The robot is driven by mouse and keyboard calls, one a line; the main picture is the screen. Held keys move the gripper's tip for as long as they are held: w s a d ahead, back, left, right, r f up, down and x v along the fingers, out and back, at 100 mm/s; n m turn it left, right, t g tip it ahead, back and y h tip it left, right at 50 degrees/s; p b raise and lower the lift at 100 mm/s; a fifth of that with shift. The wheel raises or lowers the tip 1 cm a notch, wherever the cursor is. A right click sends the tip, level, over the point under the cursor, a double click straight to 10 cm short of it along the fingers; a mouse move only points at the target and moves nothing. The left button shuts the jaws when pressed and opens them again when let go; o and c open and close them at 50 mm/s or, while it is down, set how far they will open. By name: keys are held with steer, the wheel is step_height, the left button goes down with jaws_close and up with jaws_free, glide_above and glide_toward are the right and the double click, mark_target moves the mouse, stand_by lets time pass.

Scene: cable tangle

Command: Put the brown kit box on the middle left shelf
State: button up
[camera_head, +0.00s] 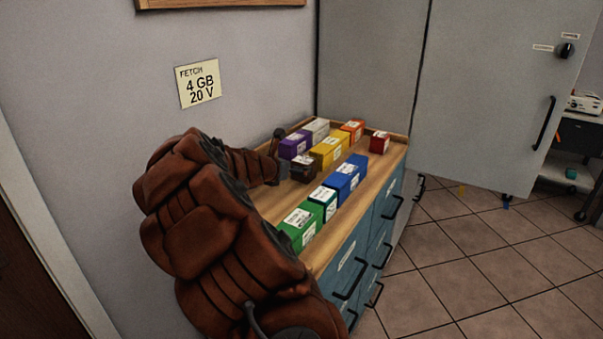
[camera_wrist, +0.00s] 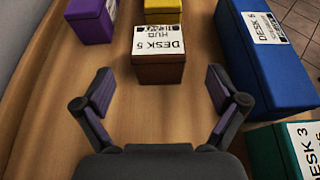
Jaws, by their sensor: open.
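The brown kit box (camera_wrist: 159,70) has a white label reading DESK 5 HUB and stands on the wooden cabinet top, straight ahead of my gripper (camera_wrist: 160,85) in the wrist view. My gripper is open, its two fingers spread wider than the box. The box lies just beyond the fingertips, and nothing is held. In the head view my gripper (camera_head: 284,158) is low over the cabinet top, with the brown box (camera_head: 305,168) at its right, partly hidden among other boxes. The middle left shelf is not identifiable in either view.
A blue box (camera_wrist: 272,72) stands close right, with a teal box (camera_wrist: 268,150) nearer. Purple (camera_wrist: 92,25) and yellow (camera_wrist: 163,15) boxes stand beyond. Green (camera_head: 297,231), orange (camera_head: 354,129) and red (camera_head: 379,143) boxes share the raised-edge cabinet top (camera_head: 375,185). A grey cabinet (camera_head: 480,90) stands behind.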

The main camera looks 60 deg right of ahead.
mark_target(304, 164)
steer(key=shift+x, duration=3.4)
steer(key=shift+w, duration=0.15)
steer(key=shift+r, duration=0.1)
steer(key=c, duration=1.6)
